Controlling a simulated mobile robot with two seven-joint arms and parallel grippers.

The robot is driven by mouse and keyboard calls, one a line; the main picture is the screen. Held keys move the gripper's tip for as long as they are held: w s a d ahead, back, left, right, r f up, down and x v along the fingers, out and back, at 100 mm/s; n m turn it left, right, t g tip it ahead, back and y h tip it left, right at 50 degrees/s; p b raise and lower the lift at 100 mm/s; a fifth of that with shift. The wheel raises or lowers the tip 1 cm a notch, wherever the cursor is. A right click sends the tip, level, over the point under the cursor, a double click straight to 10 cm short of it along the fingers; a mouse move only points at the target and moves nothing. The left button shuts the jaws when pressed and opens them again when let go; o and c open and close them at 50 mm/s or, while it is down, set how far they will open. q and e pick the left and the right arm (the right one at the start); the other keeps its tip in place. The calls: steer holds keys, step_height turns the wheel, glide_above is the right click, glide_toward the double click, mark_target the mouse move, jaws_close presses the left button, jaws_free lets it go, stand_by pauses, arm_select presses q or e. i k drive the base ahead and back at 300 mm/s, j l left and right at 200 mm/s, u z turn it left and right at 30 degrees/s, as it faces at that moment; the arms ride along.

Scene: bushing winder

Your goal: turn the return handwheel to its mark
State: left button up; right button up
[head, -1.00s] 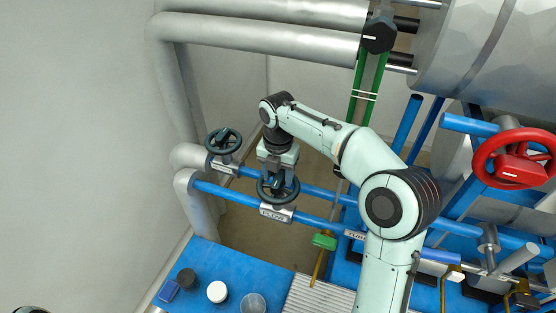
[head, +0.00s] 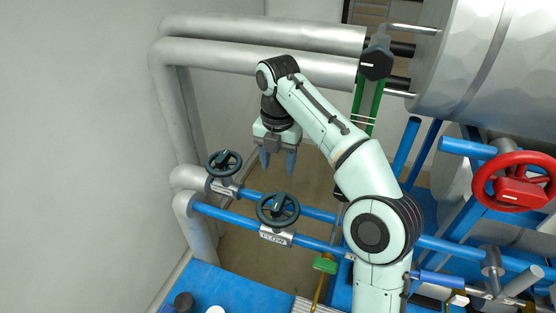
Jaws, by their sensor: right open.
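Two dark handwheels sit on the blue pipes. The nearer handwheel (head: 278,209) is above a plate that reads FLOW (head: 276,236). The farther handwheel (head: 224,163), up and to the left, has a plate (head: 224,188) too small to read; it appears to be the return handwheel. I cannot make out a mark on it. My right gripper (head: 278,163) is open and empty, its fingers pointing down. In the picture it is just above the nearer wheel and right of the farther one, apart from both. My left gripper is not in view.
A red handwheel (head: 515,182) is at the right. Thick grey pipes (head: 262,32) run along the back wall into a large metal drum (head: 490,55). A green-handled valve (head: 325,264) stands near the front. A blue table (head: 230,287) holds a black knob (head: 184,301).

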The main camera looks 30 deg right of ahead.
mark_target(221, 158)
steer(key=k+j, duration=0.8)
steer(key=k, duration=0.05)
